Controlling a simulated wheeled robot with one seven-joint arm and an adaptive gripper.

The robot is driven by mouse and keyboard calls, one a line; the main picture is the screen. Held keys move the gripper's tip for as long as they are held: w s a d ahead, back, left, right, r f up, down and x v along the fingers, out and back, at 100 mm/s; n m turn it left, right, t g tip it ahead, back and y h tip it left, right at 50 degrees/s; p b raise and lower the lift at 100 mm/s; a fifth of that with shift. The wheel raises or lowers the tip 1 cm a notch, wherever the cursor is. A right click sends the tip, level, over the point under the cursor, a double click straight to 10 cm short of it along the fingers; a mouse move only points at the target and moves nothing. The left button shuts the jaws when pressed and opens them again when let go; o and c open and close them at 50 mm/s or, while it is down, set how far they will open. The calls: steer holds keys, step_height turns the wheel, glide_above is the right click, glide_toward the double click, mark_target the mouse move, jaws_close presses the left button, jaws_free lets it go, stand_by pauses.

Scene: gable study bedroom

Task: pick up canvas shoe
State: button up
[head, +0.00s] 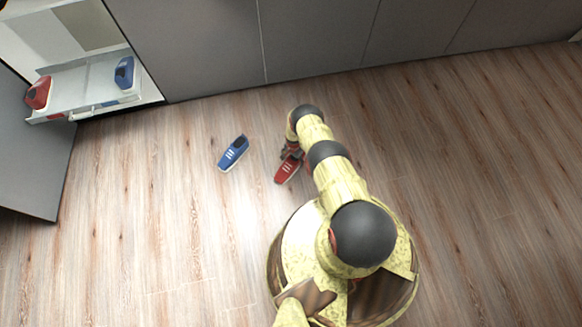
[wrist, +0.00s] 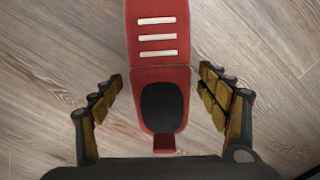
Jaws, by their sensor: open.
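A red canvas shoe (head: 288,170) with white lace bars lies on the wooden floor just left of my arm in the head view. In the wrist view the red shoe (wrist: 158,75) points away from me, its dark opening nearest. My gripper (wrist: 163,85) is open, with one finger on each side of the shoe's heel part and a gap on both sides. In the head view my gripper (head: 291,153) is at the heel end of the shoe, partly hidden by my arm. A blue canvas shoe (head: 233,153) lies on the floor to the left.
An open cabinet at the upper left holds a pull-out shelf (head: 90,80) with another red shoe (head: 39,92) and another blue shoe (head: 124,73). Its grey door (head: 35,150) stands open over the floor. Closed grey cabinet fronts (head: 320,40) run along the back. The floor at right is clear.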

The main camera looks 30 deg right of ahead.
steer(key=shift+f, duration=0.1)
steer(key=shift+c, duration=1)
steer(key=c, duration=1.1)
steer(key=shift+c, duration=0.6)
